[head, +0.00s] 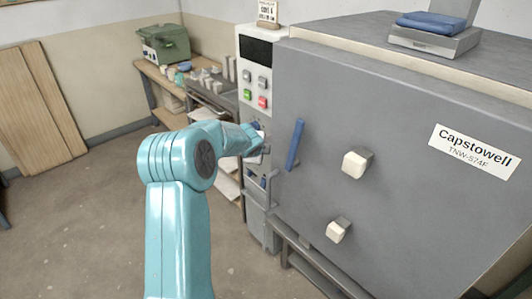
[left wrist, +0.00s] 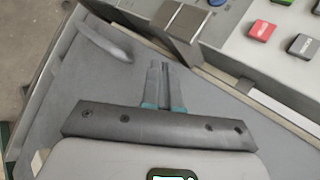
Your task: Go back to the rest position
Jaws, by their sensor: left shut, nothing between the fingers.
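My left arm (head: 178,220) is teal and rises from the bottom of the head view, then bends right toward the grey kiln's control panel. My left gripper (head: 258,138) is at the panel's lower part, small and partly hidden by my wrist. In the left wrist view its two fingers (left wrist: 160,72) are together with nothing between them. They point toward a grey metal block (left wrist: 183,27) beside the panel; I cannot tell whether they touch it. My right gripper is in neither view.
The control panel (head: 255,72) has green and red buttons. The big grey kiln door (head: 400,170) with a blue handle (head: 295,145) and pale knobs (head: 356,163) fills the right. A bench (head: 150,72) with a green box (head: 165,44) stands behind. Floor at left (head: 85,220) is clear.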

